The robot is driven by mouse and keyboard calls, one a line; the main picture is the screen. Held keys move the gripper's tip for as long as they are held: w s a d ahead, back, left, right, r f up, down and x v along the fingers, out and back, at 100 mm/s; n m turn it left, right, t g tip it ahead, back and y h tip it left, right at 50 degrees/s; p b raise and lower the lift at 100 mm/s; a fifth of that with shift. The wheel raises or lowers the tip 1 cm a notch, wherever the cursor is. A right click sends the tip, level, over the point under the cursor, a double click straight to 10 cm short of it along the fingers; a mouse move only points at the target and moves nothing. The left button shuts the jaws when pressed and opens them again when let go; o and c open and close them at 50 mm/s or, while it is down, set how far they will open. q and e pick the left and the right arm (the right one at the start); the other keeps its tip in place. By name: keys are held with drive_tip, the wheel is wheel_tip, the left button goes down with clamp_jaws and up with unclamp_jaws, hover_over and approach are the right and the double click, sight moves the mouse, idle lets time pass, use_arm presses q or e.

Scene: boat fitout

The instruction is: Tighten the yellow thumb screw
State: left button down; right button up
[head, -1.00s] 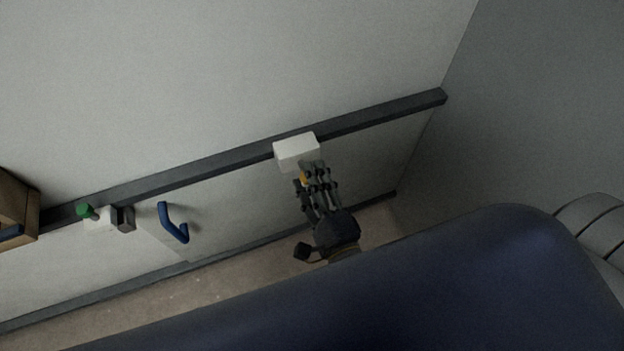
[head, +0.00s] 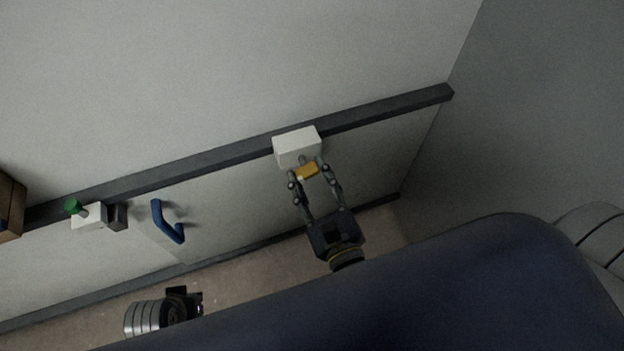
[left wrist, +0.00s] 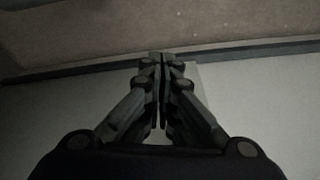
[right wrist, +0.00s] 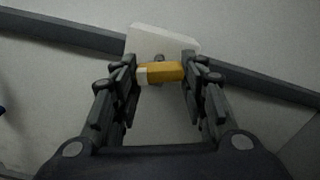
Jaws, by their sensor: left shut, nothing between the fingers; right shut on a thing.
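The yellow thumb screw (head: 306,172) sticks out from a white block (head: 296,146) mounted on the dark wall rail. My right gripper (head: 309,177) is around the screw, with one finger on each side of its yellow head. In the right wrist view the yellow head (right wrist: 161,72) spans the gap between the fingertips (right wrist: 160,74), in front of the white block (right wrist: 160,42). My left gripper (left wrist: 162,62) shows in the left wrist view, its fingertips together and empty, away from the screw.
A green knob (head: 73,206) on another white block (head: 90,217), a small dark box (head: 117,216) and a blue handle (head: 167,222) are on the wall at left. A wooden box (head: 10,207) is at the left edge. A dark blue surface (head: 400,290) fills the foreground.

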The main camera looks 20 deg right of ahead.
use_arm(q)
drive_tip(key=shift+w+b+v, duration=0.15)
drive_tip(key=shift+b+v, duration=0.05)
drive_tip(key=shift+v, duration=0.75)
drive_tip(key=shift+w+b+v, duration=0.15)
drive_tip(key=shift+b+v, duration=0.05)
drive_tip(key=shift+v, duration=0.8)
use_arm(e)
drive_tip(key=shift+m, duration=1)
use_arm(q)
drive_tip(key=shift+r, duration=0.1)
use_arm(e)
drive_tip(key=o, duration=1.1)
drive_tip(key=shift+c, duration=0.2)
drive_tip(key=s, duration=1.2)
drive_tip(key=shift+d, duration=0.15)
